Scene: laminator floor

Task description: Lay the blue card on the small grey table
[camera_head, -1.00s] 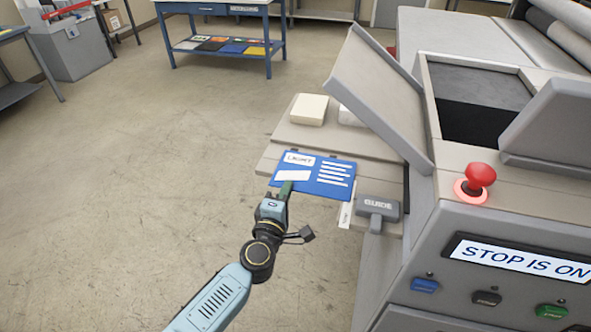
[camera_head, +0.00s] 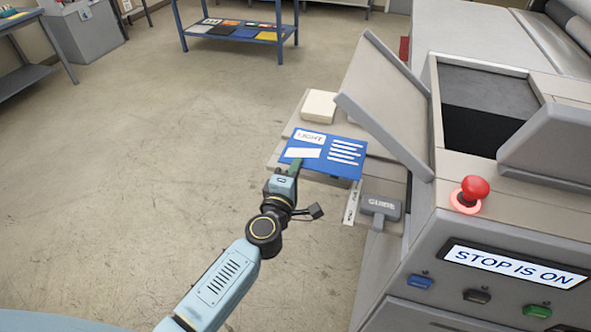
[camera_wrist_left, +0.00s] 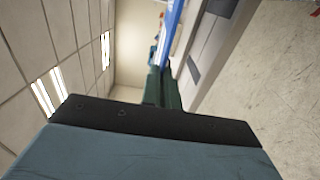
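The blue card (camera_head: 346,165), with white print and the word LIGHT, is in my left gripper (camera_head: 294,168). The gripper's green fingers are shut on its near left edge. The card appears held over the flat beige-grey feed table (camera_head: 285,146) of the big machine; I cannot tell the gap beneath it. In the left wrist view the blue card (camera_wrist_left: 172,32) stands out from between the dark green fingers (camera_wrist_left: 160,85). I cannot make out a separate small grey table for certain. My right gripper is not in view.
A cream block (camera_head: 319,106) lies on the feed table behind the card. A raised grey cover (camera_head: 385,100) and a grey guide (camera_head: 380,207) stand right of it. The machine has a red stop knob (camera_head: 474,188) and a STOP IS ON display (camera_head: 515,266). Open floor lies left.

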